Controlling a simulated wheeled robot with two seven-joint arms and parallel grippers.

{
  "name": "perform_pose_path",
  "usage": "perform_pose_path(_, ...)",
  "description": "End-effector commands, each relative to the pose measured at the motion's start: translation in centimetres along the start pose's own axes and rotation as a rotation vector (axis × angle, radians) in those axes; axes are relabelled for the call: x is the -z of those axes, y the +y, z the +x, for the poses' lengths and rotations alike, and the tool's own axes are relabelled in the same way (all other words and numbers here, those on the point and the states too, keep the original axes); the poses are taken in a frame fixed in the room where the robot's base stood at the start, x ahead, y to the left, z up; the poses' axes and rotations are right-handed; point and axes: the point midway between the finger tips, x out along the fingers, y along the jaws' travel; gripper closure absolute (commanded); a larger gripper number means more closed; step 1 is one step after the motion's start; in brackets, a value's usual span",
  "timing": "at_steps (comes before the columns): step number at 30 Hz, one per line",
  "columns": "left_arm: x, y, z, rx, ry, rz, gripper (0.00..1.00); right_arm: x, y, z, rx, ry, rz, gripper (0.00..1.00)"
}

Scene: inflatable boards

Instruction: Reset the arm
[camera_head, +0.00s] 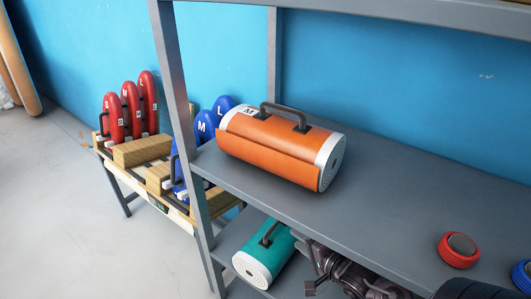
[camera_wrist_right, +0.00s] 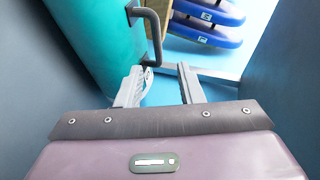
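My right gripper (camera_head: 306,266) is on the lower shelf level of the grey rack, just right of a teal rolled board (camera_head: 262,258) with a black handle. In the right wrist view my right gripper (camera_wrist_right: 160,84) has its two pale fingers spread with nothing held between them. The teal roll (camera_wrist_right: 95,40) fills the upper left there, and its dark handle (camera_wrist_right: 153,30) shows beyond the fingertips. I cannot tell whether a finger touches the roll. My left gripper is not in view.
An orange rolled board (camera_head: 275,150) lies on the upper shelf (camera_head: 380,190) above my right arm. A red round item (camera_head: 458,250) and a blue one (camera_head: 523,275) sit farther right. Red boards (camera_head: 130,108) and blue boards (camera_head: 207,122) stand in a wooden rack at left.

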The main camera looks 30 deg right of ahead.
Motion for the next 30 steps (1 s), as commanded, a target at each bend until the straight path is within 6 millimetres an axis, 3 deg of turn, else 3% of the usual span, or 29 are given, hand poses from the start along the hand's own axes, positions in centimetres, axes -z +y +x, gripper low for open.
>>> perform_pose_path(8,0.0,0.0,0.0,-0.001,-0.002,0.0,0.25,-0.6,0.0,0.2,-0.028,0.002,-0.055,0.66)
perform_pose_path(11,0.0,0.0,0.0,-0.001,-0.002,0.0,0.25,-1.8,0.1,0.6,-0.104,0.005,-0.197,0.66)
perform_pose_path(15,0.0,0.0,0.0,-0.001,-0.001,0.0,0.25,-4.8,0.4,0.5,-0.284,-0.04,-0.516,0.66)
perform_pose_path(21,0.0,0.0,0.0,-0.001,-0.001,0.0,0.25,-9.1,0.6,-1.9,-0.513,-0.244,-0.942,0.66)
perform_pose_path(30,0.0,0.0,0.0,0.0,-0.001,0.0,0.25,-13.2,0.5,-6.1,-0.635,-0.576,-1.286,0.66)
